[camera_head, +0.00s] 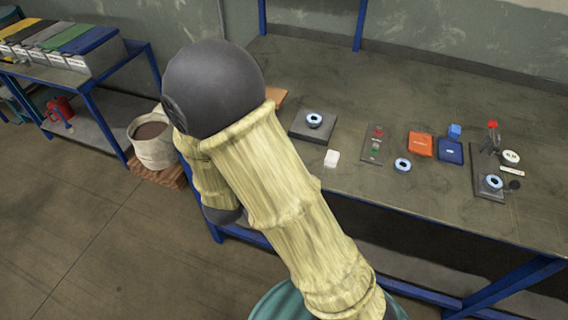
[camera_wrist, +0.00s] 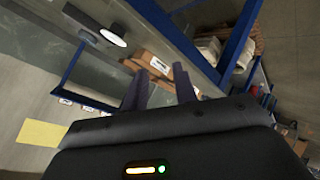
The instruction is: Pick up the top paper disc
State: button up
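In the head view, small round discs with blue and white centres show on the workbench (camera_head: 350,85). One disc (camera_head: 314,119) lies on a dark square plate (camera_head: 300,133), one disc (camera_head: 402,164) lies on the bare bench, and one disc (camera_head: 493,182) sits on a dark fixture (camera_head: 481,160). I cannot tell which is the top paper disc or whether any are stacked. My gripper (camera_wrist: 161,70) shows only in the wrist view; its two dark fingers are apart with nothing held between them. It is away from the discs, which I cannot make out in that view.
A bucket (camera_head: 152,140) stands left of my arm. The bench's back half is mostly clear.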

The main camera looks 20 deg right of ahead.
jog(key=s+f+n+t+h+b, duration=0.4)
jog(key=s+f+n+h+b, duration=0.1)
jog(key=h+b, duration=0.1)
jog(key=shift+s+a+f+h+b, duration=0.3)
jog(key=shift+a+f+h+b, duration=0.1)
jog(key=shift+h, duration=0.4)
jog(key=shift+w+d, duration=0.1)
jog(key=x, duration=1.2)
jog(key=shift+w, duration=0.1)
